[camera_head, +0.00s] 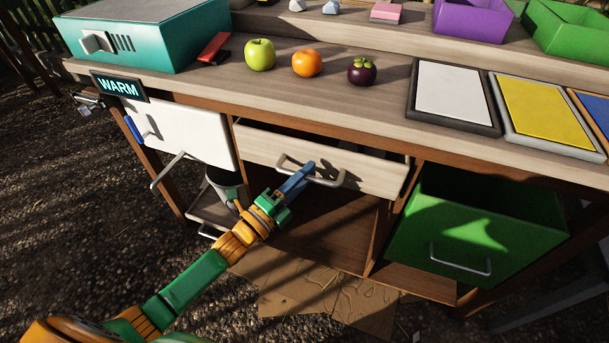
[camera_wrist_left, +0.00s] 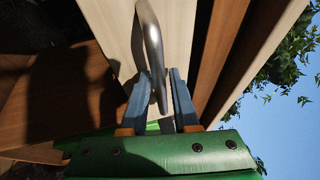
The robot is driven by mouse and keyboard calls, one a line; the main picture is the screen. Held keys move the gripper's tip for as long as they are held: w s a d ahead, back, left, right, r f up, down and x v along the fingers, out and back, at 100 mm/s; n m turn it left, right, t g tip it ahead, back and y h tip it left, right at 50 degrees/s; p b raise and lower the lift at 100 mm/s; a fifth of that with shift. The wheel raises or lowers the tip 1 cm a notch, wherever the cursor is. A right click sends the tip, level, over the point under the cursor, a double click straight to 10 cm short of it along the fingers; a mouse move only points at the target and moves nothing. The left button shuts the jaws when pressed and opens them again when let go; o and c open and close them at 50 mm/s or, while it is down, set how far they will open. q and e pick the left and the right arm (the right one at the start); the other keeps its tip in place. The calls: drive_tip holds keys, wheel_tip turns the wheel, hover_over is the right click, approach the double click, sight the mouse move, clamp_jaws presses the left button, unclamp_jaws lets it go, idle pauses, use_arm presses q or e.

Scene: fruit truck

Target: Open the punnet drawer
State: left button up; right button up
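The light wooden drawer (camera_head: 262,149) sits under the tabletop in the middle of the stand, with a metal bar handle (camera_head: 326,182) on its front. A dark gap shows above the front, so it stands a little out. My left gripper (camera_head: 298,178) is at the handle. In the left wrist view its blue fingers (camera_wrist_left: 160,92) lie on either side of the metal handle (camera_wrist_left: 153,45), close around it. The drawer's inside is mostly hidden. My right gripper is not in view.
A white door (camera_head: 190,130) with a handle is left of the drawer; a green bin (camera_head: 480,225) is lower right. An apple (camera_head: 260,55), an orange (camera_head: 307,63) and a mangosteen (camera_head: 362,72) stand on the tabletop. Open space lies below the drawer.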

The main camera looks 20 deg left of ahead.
use_arm(q)
clamp_jaws()
idle(1.2)
